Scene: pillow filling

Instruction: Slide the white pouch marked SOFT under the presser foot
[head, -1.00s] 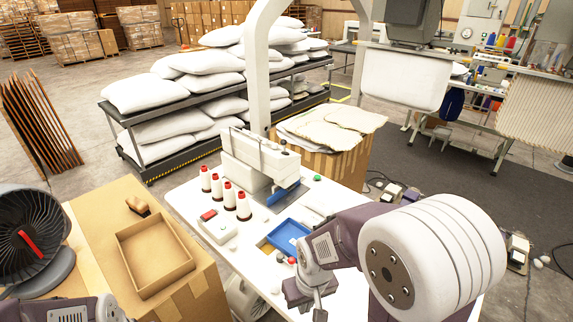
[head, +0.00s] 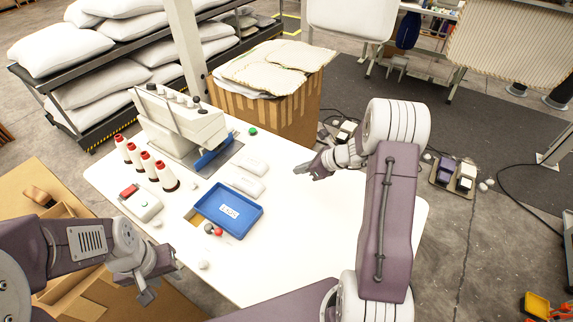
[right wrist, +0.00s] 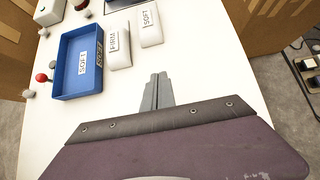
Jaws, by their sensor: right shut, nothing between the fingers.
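The white pouch marked SOFT (head: 251,165) lies flat on the white table; its label reads clearly in the right wrist view (right wrist: 148,20). A similar white pouch marked FIRM (head: 245,185) lies between it and the blue tray; it also shows in the right wrist view (right wrist: 118,48). The sewing machine (head: 180,118) stands behind, at the upper left, with a blue part at its front. Its presser foot is too small to make out. My right gripper (head: 303,169) is shut and empty, right of the SOFT pouch and apart from it. My left gripper (head: 147,296) is near the table's front-left edge; its jaws are unclear.
The blue tray (head: 243,230) with a SOFT label sits in front of the pouches. Several red-topped thread cones (head: 148,165) and a box with a red button (head: 139,203) stand left. An open cardboard box (head: 65,284) is at lower left. The table's right side is clear.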

